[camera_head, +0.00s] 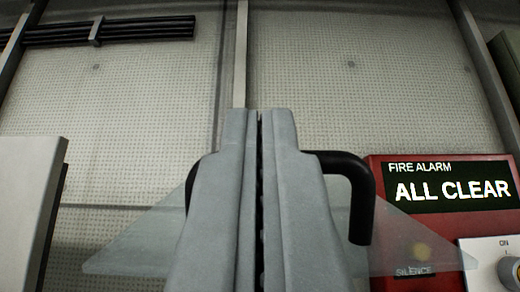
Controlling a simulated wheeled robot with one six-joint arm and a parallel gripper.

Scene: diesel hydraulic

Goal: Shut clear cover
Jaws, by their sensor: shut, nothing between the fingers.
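The clear cover (140,245) is a see-through pane in the lower middle of the view. It looks slanted, with its edges spreading toward the bottom of the picture. A black bent handle (358,190) shows on both sides of my gripper, mostly at the right, in front of part of the pane. My gripper (260,118) is shut and empty, pointing up the middle of the view. It hides the centre of the cover and of the handle. I cannot tell whether it touches either one.
A red fire alarm box (385,172) with an "ALL CLEAR" display stands at the right, partly behind the pane. A pale panel with a knob (510,270) is at the lower right. A light grey box (28,210) is at the left. A perforated wall (130,100) lies behind.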

